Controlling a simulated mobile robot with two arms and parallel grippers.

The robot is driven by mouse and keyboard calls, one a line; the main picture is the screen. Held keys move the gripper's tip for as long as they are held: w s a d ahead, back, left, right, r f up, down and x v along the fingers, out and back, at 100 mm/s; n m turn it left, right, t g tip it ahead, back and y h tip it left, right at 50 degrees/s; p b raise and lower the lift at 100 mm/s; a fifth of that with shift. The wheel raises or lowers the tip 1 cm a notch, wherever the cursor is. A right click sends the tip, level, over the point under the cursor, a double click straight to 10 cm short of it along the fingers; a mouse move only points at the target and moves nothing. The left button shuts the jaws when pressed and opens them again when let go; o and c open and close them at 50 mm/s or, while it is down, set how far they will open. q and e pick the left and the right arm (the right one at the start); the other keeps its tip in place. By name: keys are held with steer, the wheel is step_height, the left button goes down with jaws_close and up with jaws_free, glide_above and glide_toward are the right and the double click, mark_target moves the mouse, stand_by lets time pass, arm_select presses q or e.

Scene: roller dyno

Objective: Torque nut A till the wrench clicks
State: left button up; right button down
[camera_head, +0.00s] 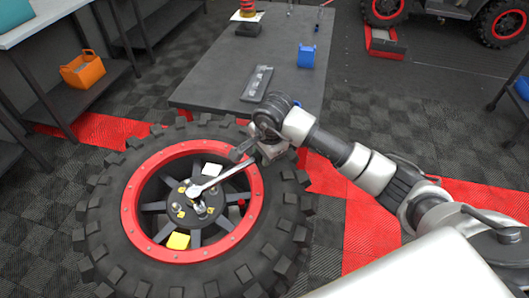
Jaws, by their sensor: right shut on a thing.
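A large black off-road wheel (97,215) with a red rim ring (135,180) lies flat in the front left. Its dark hub (177,210) has several nuts around the centre; I cannot tell which one is nut A. A silver torque wrench (228,174) reaches across the spokes, its head (194,191) over the hub. My right gripper (258,150) is shut on the wrench's handle end, above the rim's upper right edge. The fingertips are small and partly hidden by the wrist. My left gripper does not show.
A yellow block (178,241) lies among the lower spokes. A dark table (215,85) behind the wheel bears a grey tray (257,84) and a blue bin (306,56). An orange bin (83,70) stands on a shelf at left. A vehicle (480,15) is at back right.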

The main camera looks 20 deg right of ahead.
steer(key=shift+f+b, duration=0.4)
steer(key=shift+f, duration=0.05)
stand_by(0.3)
stand_by(0.3)
steer(key=shift+s+d+m+p, duration=0.2)
steer(key=shift+s+m+p, duration=0.25)
steer(key=shift+s, duration=0.4)
steer(key=shift+s, duration=0.1)
steer(key=shift+s, duration=0.1)
steer(key=shift+s+d+m, duration=0.1)
steer(key=shift+s+m, duration=0.45)
steer(key=shift+s, duration=0.15)
steer(key=shift+s+p, duration=0.1)
steer(key=shift+p, duration=0.2)
